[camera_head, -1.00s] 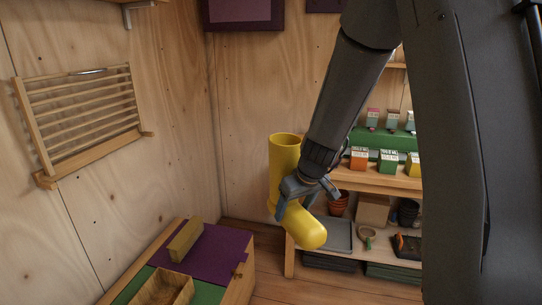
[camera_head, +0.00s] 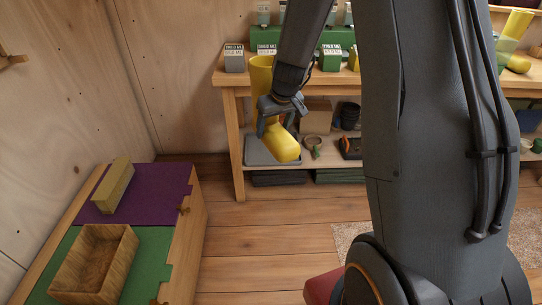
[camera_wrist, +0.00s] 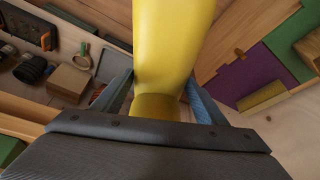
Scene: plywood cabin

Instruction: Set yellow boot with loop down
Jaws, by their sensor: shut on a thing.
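The yellow boot (camera_head: 281,143) hangs upright in the air in the head view, its toe toward the lower right. My gripper (camera_head: 272,117) is shut on it around the shaft near the ankle. In the wrist view the yellow boot (camera_wrist: 172,45) fills the middle between the two fingers of my gripper (camera_wrist: 158,98). The boot's loop cannot be made out. Another yellow boot (camera_head: 517,63) lies partly in view at the far right, on a shelf unit.
A low bench (camera_head: 190,226) at the left has purple and green mats, a wooden block (camera_head: 114,185) and a wooden box (camera_head: 95,262). A shelf unit (camera_head: 239,150) with boxes and pots stands behind the boot. The floor (camera_head: 255,235) between them is clear.

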